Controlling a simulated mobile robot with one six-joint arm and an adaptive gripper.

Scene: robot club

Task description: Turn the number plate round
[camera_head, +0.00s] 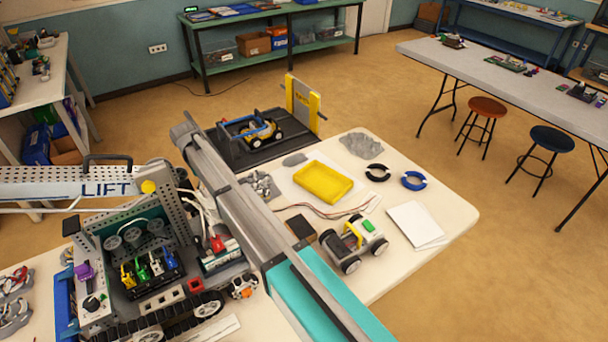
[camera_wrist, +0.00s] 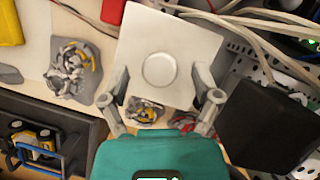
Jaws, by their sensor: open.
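A white square plate (camera_wrist: 187,35) with a pale round disc in its middle fills the top centre of the wrist view. I take it for the number plate; no digits show on this face. My gripper (camera_wrist: 161,82) is open, its two grey fingers spread at the left and right of the plate's lower part. I cannot tell whether they touch it, or how high the plate sits. In the head view, I cannot make out the plate or my fingers.
The large perforated-metal robot (camera_head: 157,225) stands left of my arm. A parts heap (camera_head: 260,186), yellow tray (camera_head: 322,183) and small wheeled car (camera_head: 352,244) lie to the right. A black mat (camera_head: 229,152) carries a blue-framed vehicle. A dark box (camera_wrist: 268,125) is close beside my right finger.

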